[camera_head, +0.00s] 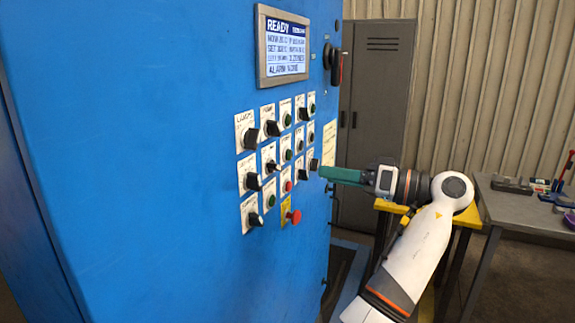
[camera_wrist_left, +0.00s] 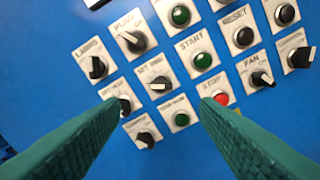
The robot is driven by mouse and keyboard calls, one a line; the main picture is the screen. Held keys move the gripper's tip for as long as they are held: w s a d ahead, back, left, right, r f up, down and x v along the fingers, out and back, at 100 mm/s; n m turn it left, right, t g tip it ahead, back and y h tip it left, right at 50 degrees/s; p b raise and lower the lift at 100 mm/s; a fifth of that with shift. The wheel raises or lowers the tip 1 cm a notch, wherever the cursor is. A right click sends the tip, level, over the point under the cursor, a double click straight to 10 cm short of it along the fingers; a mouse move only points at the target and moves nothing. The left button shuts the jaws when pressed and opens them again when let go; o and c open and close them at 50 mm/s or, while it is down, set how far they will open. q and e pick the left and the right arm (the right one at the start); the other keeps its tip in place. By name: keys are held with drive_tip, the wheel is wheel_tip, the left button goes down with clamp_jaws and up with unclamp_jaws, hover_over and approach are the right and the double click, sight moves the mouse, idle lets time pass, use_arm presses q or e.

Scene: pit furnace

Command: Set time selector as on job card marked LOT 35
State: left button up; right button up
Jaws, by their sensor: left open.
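My left gripper (camera_head: 322,172) has green fingers and is open and empty. In the head view its tips are at the right edge of the blue panel's knob grid, close to a black knob (camera_head: 313,164). In the left wrist view the open fingers (camera_wrist_left: 158,106) frame a black selector knob (camera_wrist_left: 159,85) and a green button (camera_wrist_left: 181,119), apart from them as far as I can tell. The labels are mostly too blurred to tell which knob is the time selector. A pale card (camera_head: 329,143) hangs at the panel's right edge; its text is unreadable. My right gripper is not in view.
The blue cabinet (camera_head: 120,150) carries a display (camera_head: 284,46) reading READY and a red mushroom button (camera_head: 293,216). A red-black handle (camera_head: 335,66) sticks out at its right edge. A grey locker (camera_head: 378,90) and a table (camera_head: 515,207) with tools stand to the right.

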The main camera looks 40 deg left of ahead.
sight(280, 166)
use_arm(q)
drive_tip(key=p+x, duration=0.5)
drive_tip(key=x, duration=0.5)
drive_tip(key=shift+a, duration=0.35)
drive_tip(key=c, duration=1)
